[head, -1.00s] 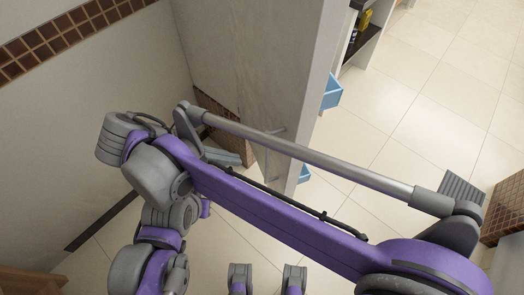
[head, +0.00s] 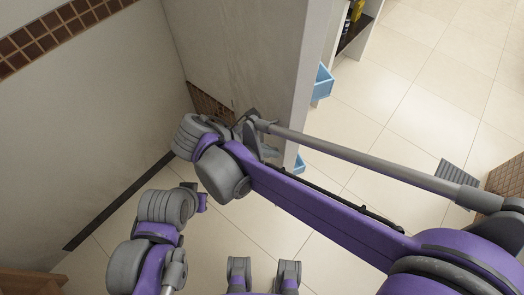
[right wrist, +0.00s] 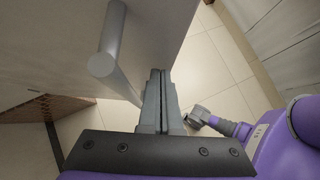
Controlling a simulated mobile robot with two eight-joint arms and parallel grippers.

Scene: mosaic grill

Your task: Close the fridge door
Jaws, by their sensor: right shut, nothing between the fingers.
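The fridge door (head: 240,55) is a tall pale grey panel that stands open in the head view. Blue bins (head: 322,83) show past its right edge. My right gripper (head: 268,151) is low beside the door's face, partly hidden behind my right wrist. In the right wrist view its two dark fingers (right wrist: 161,95) are shut together with nothing between them. The door's round grey handle bar (right wrist: 108,55) is just left of the fingers, not gripped. I cannot tell whether the fingers touch the door (right wrist: 165,25).
A pale wall (head: 80,110) with a brown tile strip (head: 55,35) and dark skirting (head: 120,200) is at left. Tiled floor (head: 410,120) is open at right. A brown tiled block (head: 507,186) is at the right edge.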

